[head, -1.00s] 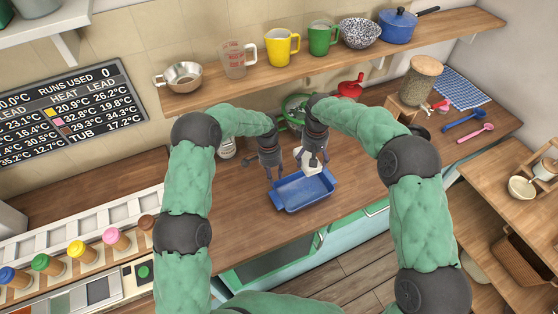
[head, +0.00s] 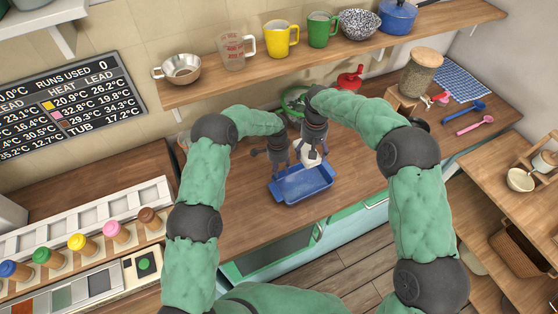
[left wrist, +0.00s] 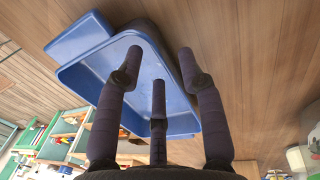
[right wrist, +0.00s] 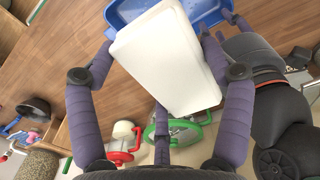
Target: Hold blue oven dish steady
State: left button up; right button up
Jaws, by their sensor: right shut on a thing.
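The blue oven dish (head: 304,187) lies on the wooden counter, empty where I can see into it. My left gripper (head: 281,168) is at its back left edge, fingers pointing down. In the left wrist view the open fingers (left wrist: 158,65) straddle a wall of the dish (left wrist: 95,65), with gaps visible beside the wall. My right gripper (head: 312,155) is shut on a white block-like thing (right wrist: 168,60) just behind the dish. The dish also shows behind that thing in the right wrist view (right wrist: 205,12). Whether the two touch is hidden.
A glass jar (head: 418,75) and spoons (head: 474,124) are to the right. A shelf (head: 330,62) with cups and pans hangs above.

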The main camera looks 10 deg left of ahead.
aim_at(281, 179)
pick_arm(q)
jog(key=shift+s+d+f, duration=0.1)
jog(key=shift+f, duration=1.45)
grip_shut()
grip_release()
jog(key=shift+r, duration=0.1)
